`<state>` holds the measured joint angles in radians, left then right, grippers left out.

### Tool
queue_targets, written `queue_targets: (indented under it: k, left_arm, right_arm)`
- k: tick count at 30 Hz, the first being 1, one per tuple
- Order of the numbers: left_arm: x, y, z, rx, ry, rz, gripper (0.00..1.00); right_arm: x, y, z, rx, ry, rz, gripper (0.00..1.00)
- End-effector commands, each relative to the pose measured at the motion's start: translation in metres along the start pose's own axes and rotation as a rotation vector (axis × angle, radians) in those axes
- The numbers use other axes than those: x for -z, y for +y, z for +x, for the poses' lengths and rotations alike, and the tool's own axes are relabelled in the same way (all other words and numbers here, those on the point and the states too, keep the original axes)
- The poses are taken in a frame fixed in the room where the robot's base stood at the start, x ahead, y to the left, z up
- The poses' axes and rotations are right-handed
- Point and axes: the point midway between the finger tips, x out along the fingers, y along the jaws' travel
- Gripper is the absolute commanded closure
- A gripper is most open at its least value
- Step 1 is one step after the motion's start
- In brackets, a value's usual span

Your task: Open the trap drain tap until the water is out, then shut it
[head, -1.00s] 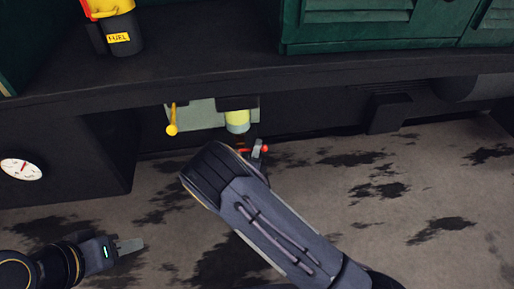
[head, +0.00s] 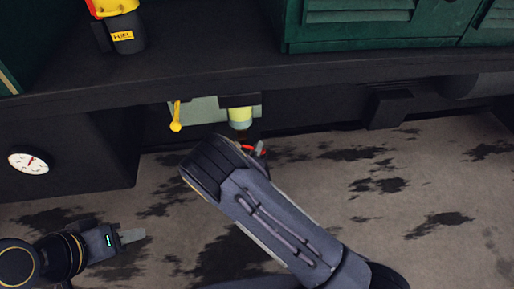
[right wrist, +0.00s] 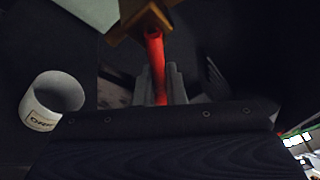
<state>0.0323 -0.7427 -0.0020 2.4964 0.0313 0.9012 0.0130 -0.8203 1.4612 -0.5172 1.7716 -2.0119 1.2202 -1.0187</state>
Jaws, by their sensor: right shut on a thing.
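The drain tap's red lever (right wrist: 155,60) runs down from a brass-coloured block (right wrist: 147,18) in the right wrist view. My right gripper (right wrist: 161,88) is shut on this lever, one finger on each side. In the head view the red lever (head: 250,147) shows just beyond my right arm, with the gripper tip (head: 260,149) at it. A pale yellow-green trap bowl (head: 240,117) hangs above it under the dark ledge. The water level inside cannot be made out. My left gripper (head: 132,236) is low at the left, away from everything; its finger gap cannot be judged.
A white cup (right wrist: 42,112) with a partly readable label is in the right wrist view. A yellow-knobbed lever (head: 176,125) hangs left of the bowl. A white dial (head: 29,163) is at far left. A yellow-and-black fuel container (head: 124,30) stands on the ledge (head: 200,70).

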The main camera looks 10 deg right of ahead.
Motion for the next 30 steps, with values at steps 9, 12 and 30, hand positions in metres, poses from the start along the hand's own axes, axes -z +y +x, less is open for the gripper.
queue_targets:
  k: [9, 12, 30]
  left_arm:
    - [0.0, 0.0, 0.0, 0.0, 0.0, 0.0, 0.64]
    - [0.0, 0.0, 0.0, 0.0, 0.0, 0.0, 0.64]
    - [0.002, 0.002, -0.003, 0.0, 0.0, 0.0, 0.64]
  right_arm:
    - [0.0, 0.001, 0.0, -0.004, 0.002, 0.006, 1.0]
    - [0.0, 0.001, 0.0, -0.004, 0.002, 0.006, 1.0]
    - [-0.001, 0.0, -0.017, -0.005, 0.0, 0.005, 0.68]
